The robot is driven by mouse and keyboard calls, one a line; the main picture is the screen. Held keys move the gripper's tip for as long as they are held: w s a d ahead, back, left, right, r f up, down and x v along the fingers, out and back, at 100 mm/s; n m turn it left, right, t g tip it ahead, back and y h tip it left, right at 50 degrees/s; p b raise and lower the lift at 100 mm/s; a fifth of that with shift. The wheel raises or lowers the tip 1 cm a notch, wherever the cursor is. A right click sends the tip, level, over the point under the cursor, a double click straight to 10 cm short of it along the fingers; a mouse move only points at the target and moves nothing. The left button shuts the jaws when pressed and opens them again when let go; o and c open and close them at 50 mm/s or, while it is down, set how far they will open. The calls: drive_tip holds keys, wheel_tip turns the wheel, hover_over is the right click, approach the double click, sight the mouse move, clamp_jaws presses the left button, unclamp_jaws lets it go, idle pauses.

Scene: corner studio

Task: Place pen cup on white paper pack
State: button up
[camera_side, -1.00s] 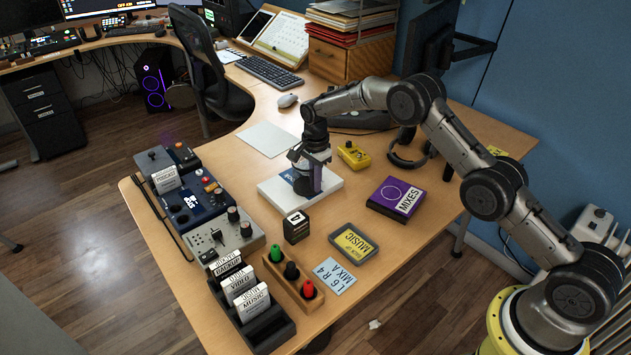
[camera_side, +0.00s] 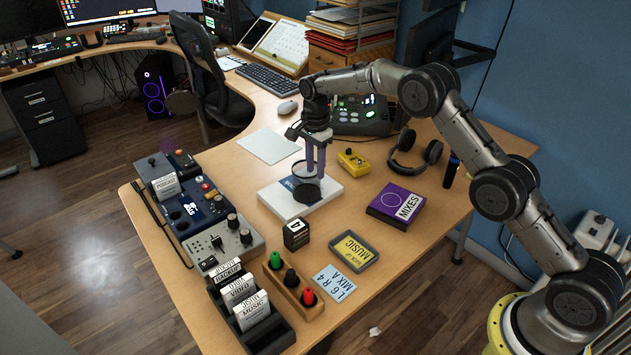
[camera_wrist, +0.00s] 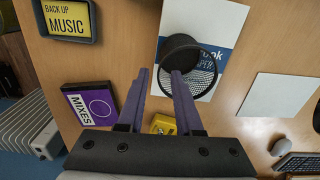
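The pen cup is a black mesh cup (camera_side: 305,192) standing on the white paper pack (camera_side: 328,194), which has a blue label. In the wrist view the cup (camera_wrist: 203,75) appears over the pack (camera_wrist: 226,22), with its dark round end and mesh wall showing. My gripper (camera_side: 315,172) is above the pack at the cup, its purple fingers pointing down. In the wrist view my gripper (camera_wrist: 161,73) has its fingers apart, with tabletop showing between them. The right finger overlaps the cup in the picture; I cannot tell if it touches.
A purple MIXES box (camera_side: 396,202), a yellow pedal (camera_side: 353,162) and headphones (camera_side: 415,148) lie to the right. A small black box (camera_side: 296,234), a MUSIC tray (camera_side: 354,250) and a marker holder (camera_side: 293,288) are in front. A blank sheet (camera_side: 268,145) lies behind.

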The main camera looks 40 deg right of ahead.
drive_tip(key=shift+r, duration=2.35)
drive_tip(key=s+r+n+t, duration=0.3)
drive_tip(key=s+r+n, duration=0.5)
drive_tip(key=s+r, duration=1.05)
drive_tip(key=s+f+n+t, duration=0.2)
drive_tip(key=s+n, duration=0.7)
drive_tip(key=s, duration=1.6)
drive_tip(key=shift+s+d+f+t, duration=0.2)
drive_tip(key=shift+f+t, duration=0.1)
drive_tip(key=shift+f, duration=0.1)
